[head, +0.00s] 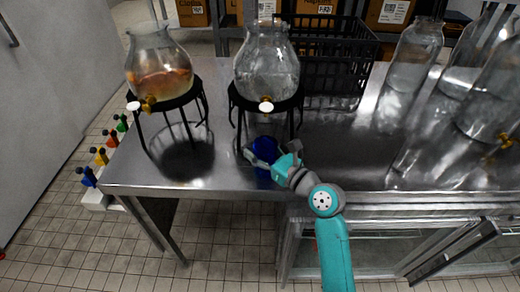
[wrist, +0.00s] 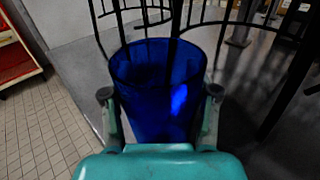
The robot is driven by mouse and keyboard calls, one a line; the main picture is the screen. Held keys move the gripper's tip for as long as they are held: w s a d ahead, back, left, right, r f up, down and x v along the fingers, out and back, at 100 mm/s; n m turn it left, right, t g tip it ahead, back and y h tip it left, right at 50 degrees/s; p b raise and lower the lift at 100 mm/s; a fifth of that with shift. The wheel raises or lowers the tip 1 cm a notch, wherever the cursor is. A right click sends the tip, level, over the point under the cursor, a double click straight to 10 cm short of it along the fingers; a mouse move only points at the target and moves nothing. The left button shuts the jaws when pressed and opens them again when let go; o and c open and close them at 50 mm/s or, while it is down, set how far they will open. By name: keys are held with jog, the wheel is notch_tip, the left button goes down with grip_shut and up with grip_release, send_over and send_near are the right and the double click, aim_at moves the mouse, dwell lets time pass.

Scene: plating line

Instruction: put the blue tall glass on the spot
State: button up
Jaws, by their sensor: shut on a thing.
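The blue tall glass (head: 264,146) is upright at the front of the metal table, before the middle dispenser stand. In the wrist view the glass (wrist: 158,85) fills the middle, with its open rim facing up and looking empty. My gripper (head: 264,162) is shut on it, with one finger on each side of the glass in the wrist view (wrist: 160,100). I cannot tell whether the base of the glass touches the table. I cannot make out a marked spot in either view.
A glass dispenser (head: 266,65) stands on a black stand (head: 266,100) right behind the glass. Another dispenser (head: 158,70) with orange contents is on the left. A black crate (head: 335,55) and large clear jars (head: 415,55) are farther back and right. Bare metal tabletop (head: 340,150) lies right of my gripper.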

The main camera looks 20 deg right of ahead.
jog(key=shift+w+d+f, duration=0.1)
jog(key=shift+w+d, duration=0.25)
jog(key=shift+w, duration=0.7)
jog(key=shift+w+d+r, duration=0.1)
jog(key=shift+w+d, duration=0.25)
jog(key=shift+w, duration=0.75)
jog(key=shift+w+d+f, duration=0.1)
jog(key=shift+w+d, duration=0.25)
jog(key=shift+w, duration=0.7)
jog(key=shift+f, duration=0.4)
jog(key=o, duration=1.4)
jog(key=shift+f, duration=0.1)
